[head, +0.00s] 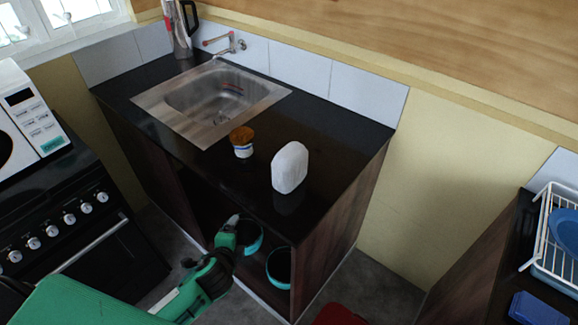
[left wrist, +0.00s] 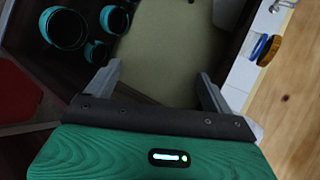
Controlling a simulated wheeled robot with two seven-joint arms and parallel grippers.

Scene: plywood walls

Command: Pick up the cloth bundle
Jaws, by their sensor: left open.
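The white, rounded bundle (head: 290,167) stands on the black countertop (head: 335,140), near its front right part. I take it to be the cloth bundle; its surface looks smooth at this size. My left gripper (head: 233,221) is in front of the open cabinet, below the counter's front edge and to the lower left of the bundle, apart from it. In the left wrist view its two fingers (left wrist: 160,85) are spread with nothing between them. The bundle does not show in that view. My right gripper is not in view.
A small brown-topped white jar (head: 242,142) stands left of the bundle. Behind are a steel sink (head: 212,98) and a kettle (head: 182,25). Teal-rimmed pots (head: 279,266) sit in the cabinet below. A stove (head: 75,225) is left; a dish rack (head: 550,235) is right.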

